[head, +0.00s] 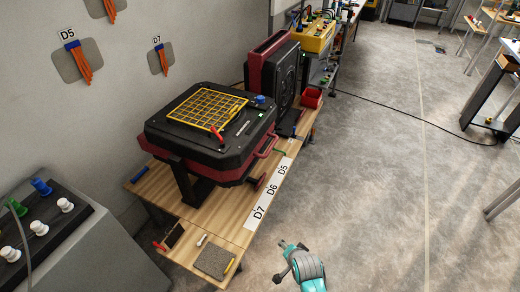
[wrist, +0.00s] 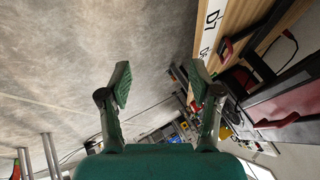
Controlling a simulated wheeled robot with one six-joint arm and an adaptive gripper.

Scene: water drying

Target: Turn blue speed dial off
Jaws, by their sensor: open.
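A small blue dial (head: 260,99) sits on the right corner of the black and dark red machine's top (head: 190,128), beside a yellow grid. Another blue knob (head: 41,186) stands on a dark panel at the far left, among white and green knobs. The frames do not show which way either points. My gripper (wrist: 159,84) is open and empty in the wrist view, its two fingers wide apart. It is away from both dials. My teal arm (head: 305,268) shows at the bottom of the head view, right of the wooden table.
The machine stands on a wooden table (head: 225,238) with labels D7, D6 and D5 along its edge, also seen at upper right in the wrist view. A grey pad (head: 213,262) lies at its near end. A red bin (head: 312,98) is behind. Open floor (head: 375,190) lies to the right.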

